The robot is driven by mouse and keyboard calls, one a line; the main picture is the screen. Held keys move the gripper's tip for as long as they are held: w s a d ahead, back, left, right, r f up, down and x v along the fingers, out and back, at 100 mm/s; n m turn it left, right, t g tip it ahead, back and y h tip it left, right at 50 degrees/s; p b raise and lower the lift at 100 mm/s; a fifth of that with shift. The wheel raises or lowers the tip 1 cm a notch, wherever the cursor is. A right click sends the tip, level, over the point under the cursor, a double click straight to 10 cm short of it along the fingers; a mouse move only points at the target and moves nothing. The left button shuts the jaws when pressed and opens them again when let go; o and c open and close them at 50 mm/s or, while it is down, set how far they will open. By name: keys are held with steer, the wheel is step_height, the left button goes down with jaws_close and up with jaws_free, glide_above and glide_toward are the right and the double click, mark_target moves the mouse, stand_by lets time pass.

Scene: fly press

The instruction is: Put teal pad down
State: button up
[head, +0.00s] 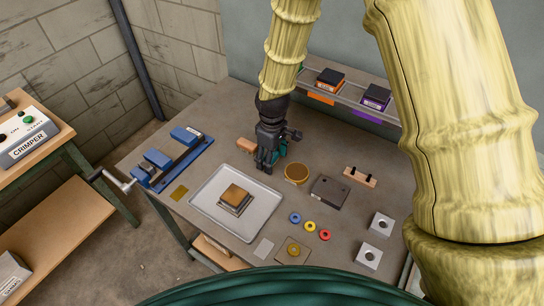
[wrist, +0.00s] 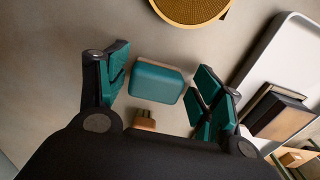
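The teal pad (wrist: 158,82), a block with rounded edges, shows in the wrist view between the two fingers of my gripper (wrist: 160,85). The fingers have teal inner faces and stand apart, with a narrow gap visible on each side of the pad. My gripper looks open around it. In the head view my gripper (head: 272,158) is low over the bench, right of a wooden piece (head: 246,145) and behind the metal tray (head: 268,209). The pad cannot be told apart from the teal fingers there. Whether the pad touches the bench is unclear.
A round cork-coloured disc (head: 296,172) and a dark block (head: 329,191) lie right of my gripper. The tray holds a block with a tan top (head: 235,194). A blue vise-like fixture (head: 172,160) stands left. Several coloured rings lie in front. A shelf with stamps is behind.

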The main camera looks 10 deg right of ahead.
steer(key=shift+w, duration=0.2)
steer(key=shift+r, duration=0.2)
step_height(320, 180, up, 12)
steer(key=b, duration=0.3)
steer(key=shift+f+b, duration=0.25)
steer(key=shift+b, duration=0.05)
stand_by(0.4)
